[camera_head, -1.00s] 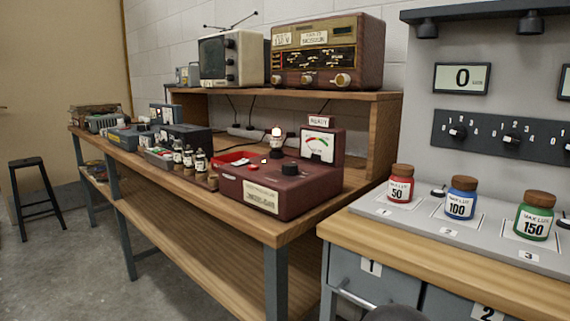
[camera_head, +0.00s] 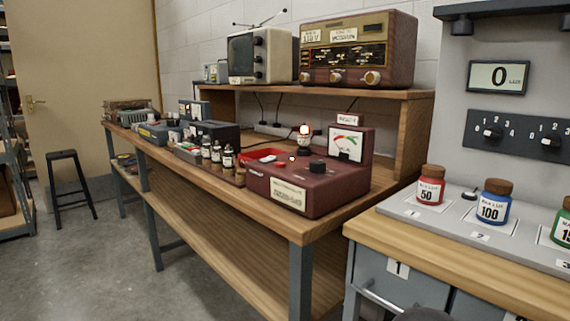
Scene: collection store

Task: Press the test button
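A dark red tester (camera_head: 310,189) stands on the front part of the wooden workbench. My gripper is not in view.
The wooden workbench (camera_head: 262,226) carries small bottles (camera_head: 216,152) and other devices, with a radio (camera_head: 357,52) and television (camera_head: 259,56) on its shelf. A counter with labelled jars (camera_head: 430,185) stands right. A black stool (camera_head: 72,187) stands left; the floor (camera_head: 110,260) before the bench is clear.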

